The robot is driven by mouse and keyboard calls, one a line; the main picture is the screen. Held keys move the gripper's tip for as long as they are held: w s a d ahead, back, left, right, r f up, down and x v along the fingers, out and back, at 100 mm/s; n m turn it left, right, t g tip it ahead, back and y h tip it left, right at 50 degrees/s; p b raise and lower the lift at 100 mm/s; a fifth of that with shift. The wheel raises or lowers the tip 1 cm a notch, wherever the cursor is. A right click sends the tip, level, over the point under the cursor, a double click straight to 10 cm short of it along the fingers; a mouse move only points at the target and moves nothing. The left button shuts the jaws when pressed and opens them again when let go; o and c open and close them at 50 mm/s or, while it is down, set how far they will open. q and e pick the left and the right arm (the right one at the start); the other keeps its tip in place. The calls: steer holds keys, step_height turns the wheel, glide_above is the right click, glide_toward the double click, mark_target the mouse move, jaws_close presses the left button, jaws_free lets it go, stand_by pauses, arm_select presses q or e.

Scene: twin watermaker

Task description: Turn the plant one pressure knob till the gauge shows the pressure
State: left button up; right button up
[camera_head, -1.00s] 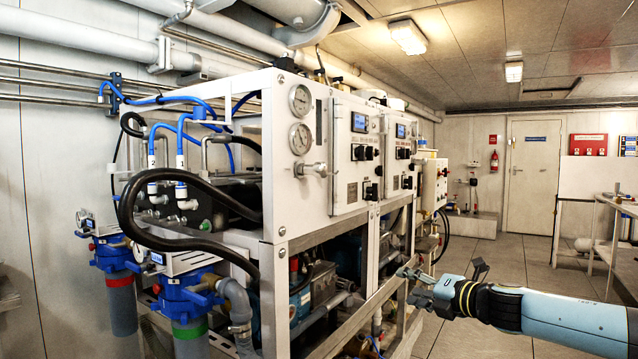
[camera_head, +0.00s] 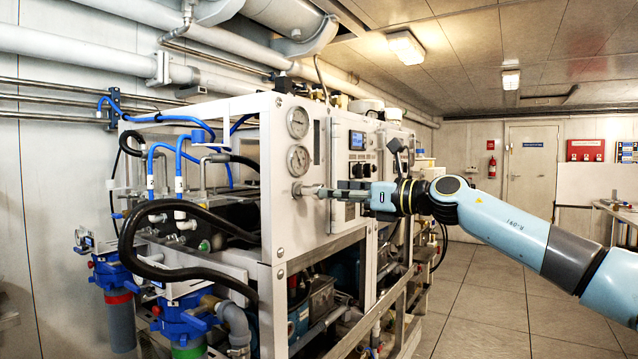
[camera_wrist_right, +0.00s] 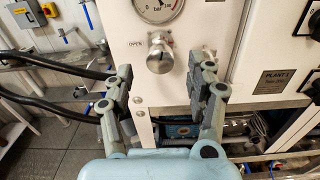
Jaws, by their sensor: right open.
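The pressure knob (camera_head: 297,190) is a round metal knob on the white front panel of the first plant unit. In the right wrist view the knob (camera_wrist_right: 160,60) shows beside the word OPEN. My right gripper (camera_head: 318,191) is open in front of it, reaching in from the right. In the wrist view its fingers (camera_wrist_right: 164,72) stand on either side of the knob with gaps; I see no contact. The pressure gauge (camera_head: 298,159) is just above the knob. In the wrist view the gauge (camera_wrist_right: 158,10) is cut off at the top, its reading unclear. My left gripper is out of view.
Another gauge (camera_head: 297,122) sits higher on the panel. Black hoses (camera_head: 150,250) and blue filter housings (camera_head: 182,318) are at the left. The floor (camera_head: 480,290) at the right is open.

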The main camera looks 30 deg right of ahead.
mark_target(313, 191)
steer(key=x, duration=0.5)
steer(key=shift+w+p, duration=0.1)
steer(key=shift+p, duration=0.25)
jaws_close()
